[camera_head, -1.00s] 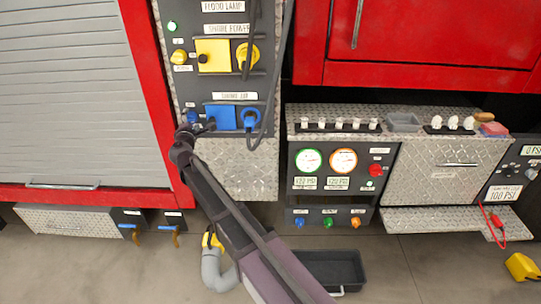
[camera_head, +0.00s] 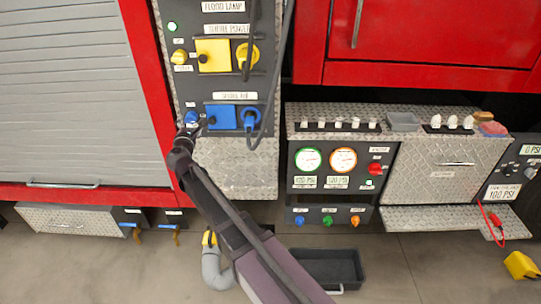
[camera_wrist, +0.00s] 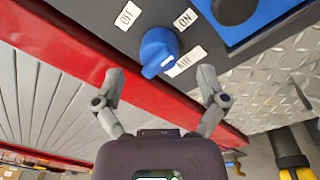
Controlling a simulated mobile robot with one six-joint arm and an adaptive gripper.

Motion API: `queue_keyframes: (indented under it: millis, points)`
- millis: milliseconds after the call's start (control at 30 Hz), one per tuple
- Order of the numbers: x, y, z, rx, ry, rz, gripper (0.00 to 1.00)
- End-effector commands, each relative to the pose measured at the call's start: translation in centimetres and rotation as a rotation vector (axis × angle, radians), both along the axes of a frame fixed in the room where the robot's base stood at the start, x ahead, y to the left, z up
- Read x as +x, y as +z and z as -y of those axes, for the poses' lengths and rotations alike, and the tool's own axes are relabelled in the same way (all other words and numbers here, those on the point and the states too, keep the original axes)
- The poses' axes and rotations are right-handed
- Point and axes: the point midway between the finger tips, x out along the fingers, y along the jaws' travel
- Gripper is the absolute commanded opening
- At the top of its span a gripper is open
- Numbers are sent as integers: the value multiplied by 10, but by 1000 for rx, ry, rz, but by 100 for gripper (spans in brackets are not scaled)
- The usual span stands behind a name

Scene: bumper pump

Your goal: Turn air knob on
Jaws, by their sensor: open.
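The blue air knob (camera_wrist: 158,50) is on a dark panel in the wrist view, between an OFF label (camera_wrist: 127,15) and an ON label (camera_wrist: 186,18). An AIR label (camera_wrist: 185,63) is beside it. The knob's raised grip slants down-left; which setting it marks, I cannot tell. In the head view the knob (camera_head: 191,118) shows at the panel's lower left, just above my gripper. My gripper (camera_wrist: 159,78) is open and empty, one finger on each side below the knob in the wrist view. The fingers appear apart from the knob.
A blue cover (camera_head: 222,117) and a blue plug with a dark cable (camera_head: 250,118) are right of the knob. A yellow cover (camera_head: 213,55) and yellow knob (camera_head: 180,57) are above. A red frame edge (camera_wrist: 60,40) runs close to the left finger. Diamond plate (camera_head: 235,170) lies below.

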Motion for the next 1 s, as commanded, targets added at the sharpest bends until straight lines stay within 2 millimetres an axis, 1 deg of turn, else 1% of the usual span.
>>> queue_keyframes:
  millis: [33, 700, 800, 1000]
  points:
    - [-11, 0, 1, 0, 1, 0, 92]
    - [-104, 0, 6, 2, 1, 1, 92]
    - [-96, -1, 21, 41, -33, -21, 92]
    - [-89, -4, 48, 115, -96, -60, 92]
